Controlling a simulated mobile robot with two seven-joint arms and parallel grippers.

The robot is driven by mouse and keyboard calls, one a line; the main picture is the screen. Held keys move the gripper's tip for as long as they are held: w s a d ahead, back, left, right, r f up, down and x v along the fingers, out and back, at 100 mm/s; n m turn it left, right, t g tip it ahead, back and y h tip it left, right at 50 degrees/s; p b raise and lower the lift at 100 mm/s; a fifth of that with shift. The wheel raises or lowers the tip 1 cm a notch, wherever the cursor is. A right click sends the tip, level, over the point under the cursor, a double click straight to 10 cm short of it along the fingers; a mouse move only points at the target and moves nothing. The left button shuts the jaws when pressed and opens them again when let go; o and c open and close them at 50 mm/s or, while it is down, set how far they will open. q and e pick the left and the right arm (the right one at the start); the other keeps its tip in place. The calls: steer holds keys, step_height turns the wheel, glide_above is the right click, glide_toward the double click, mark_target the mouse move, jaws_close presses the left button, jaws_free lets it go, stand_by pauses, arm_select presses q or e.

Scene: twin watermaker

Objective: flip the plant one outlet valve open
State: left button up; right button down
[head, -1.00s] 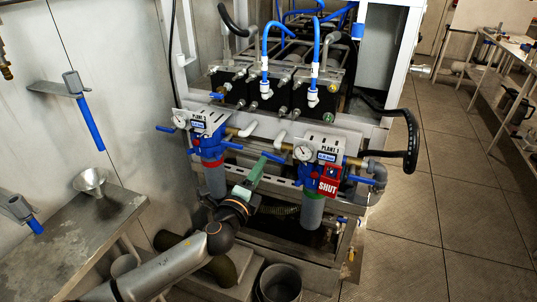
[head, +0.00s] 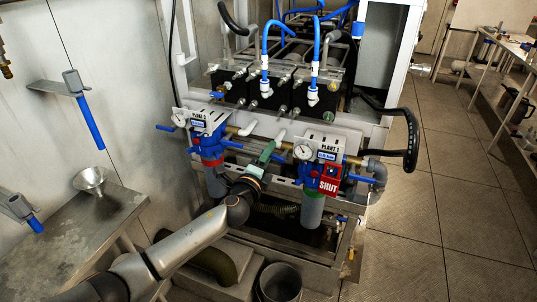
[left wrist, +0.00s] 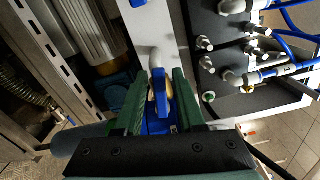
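The Plant 1 unit (head: 327,145) has a gauge, a label plate and a blue head over a grey filter housing (head: 312,210). A red SHUT tag (head: 329,180) hangs on its front. One blue lever (head: 362,180) sticks out at its right; another blue lever (head: 279,158) is at its left, beside my left gripper (head: 267,152). In the left wrist view, the green fingers of my left gripper (left wrist: 160,88) are apart, with a blue lever (left wrist: 160,100) between them. I cannot tell whether either finger touches it. No label shows which lever is the outlet. My right gripper is not in view.
A second unit (head: 205,125) with similar blue levers is close at the left. Black battery-like boxes (head: 280,90) and blue hoses are behind. A grey bucket (head: 280,281) stands below.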

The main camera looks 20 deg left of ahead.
arm_select(q)
jaws_close()
